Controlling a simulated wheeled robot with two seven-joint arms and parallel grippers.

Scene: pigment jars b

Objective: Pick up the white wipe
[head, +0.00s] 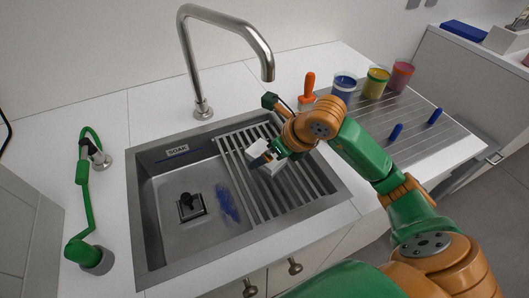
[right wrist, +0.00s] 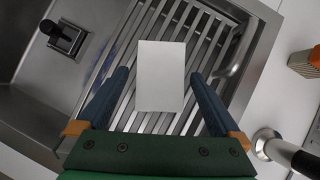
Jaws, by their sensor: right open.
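The white wipe (head: 277,169) is a pale rectangular piece on the slatted rack over the right part of the sink. It also shows in the right wrist view (right wrist: 161,75), in the middle of the picture. My right gripper (right wrist: 159,76) is open, with one dark blue finger on each side of the wipe and a gap to each. In the head view my right gripper (head: 266,157) is over the wipe and hides part of it. I cannot tell its exact height above the rack. My left gripper is not in view.
The sink basin (head: 165,235) has a black plug (head: 190,205) and a blue stain (head: 227,203). A tall faucet (head: 203,108) stands behind it and a green fixture (head: 84,200) at left. Jars (head: 376,83), an orange-handled tool (head: 308,88) and blue sticks (head: 396,132) are at right.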

